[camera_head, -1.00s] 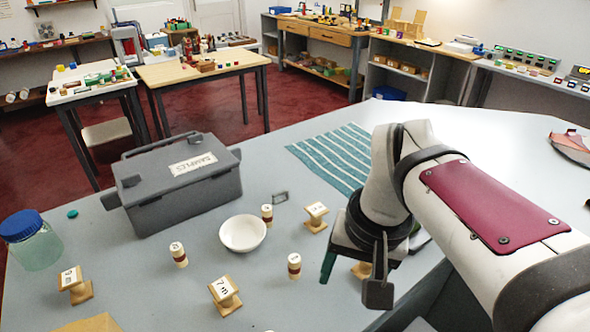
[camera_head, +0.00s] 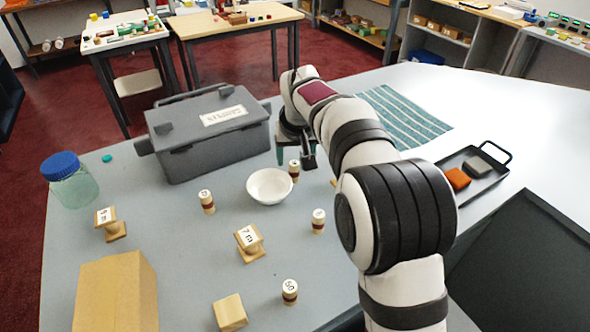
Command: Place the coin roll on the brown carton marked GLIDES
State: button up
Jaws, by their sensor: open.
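Several small upright cylinders with pale numbered tops and a dark red band look like coin rolls. One (camera_head: 294,168) stands just behind the bowl, others are at the left (camera_head: 207,202), the right (camera_head: 318,221) and the front (camera_head: 290,292). I cannot tell which is meant. A plain brown carton (camera_head: 115,292) stands at the front left; no GLIDES lettering shows on its visible faces. My gripper (camera_head: 295,158) is open, pointing down close to the cylinder behind the bowl. I cannot tell whether that cylinder is between its fingers.
A white bowl (camera_head: 269,187) stands just in front of my gripper. A grey lidded case (camera_head: 210,133) is to its left. A striped cloth (camera_head: 405,115) lies behind.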

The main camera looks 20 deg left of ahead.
aim_at(294, 172)
jog(key=shift+x, duration=1.2)
grip_shut()
